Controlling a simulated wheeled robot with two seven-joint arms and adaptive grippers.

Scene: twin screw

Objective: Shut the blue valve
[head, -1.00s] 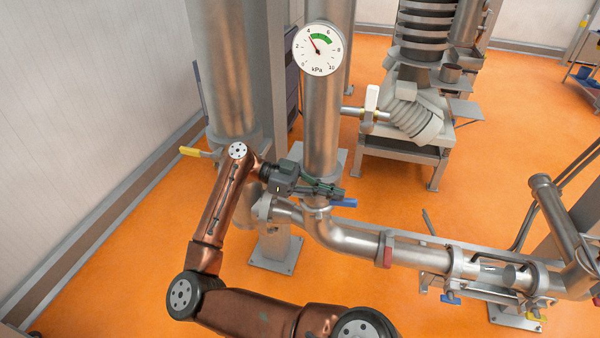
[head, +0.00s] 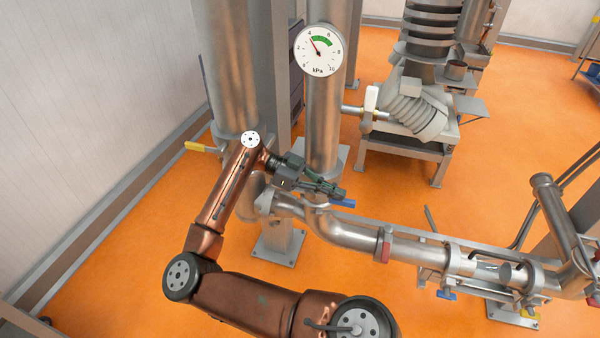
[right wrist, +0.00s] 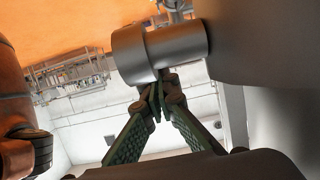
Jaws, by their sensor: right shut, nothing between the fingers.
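A blue valve handle (head: 342,203) sticks out to the right from the vertical steel pipe, just above the pipe's bend. My right gripper (head: 338,190) has dark green fingers and lies across the front of that pipe, its tips just above the blue handle. I cannot tell whether they touch it. In the right wrist view, the fingertips (right wrist: 158,96) meet, with nothing seen between them, in front of a round metal pipe fitting (right wrist: 160,52). The blue handle cannot be made out there. My left gripper is not in view.
A pressure gauge (head: 319,50) sits on the pipe above. A yellow handle (head: 200,147) is at the left. A red part (head: 385,250) and a second, lower blue handle (head: 446,294) are along the horizontal pipe. Orange floor (head: 130,240) is open at the left.

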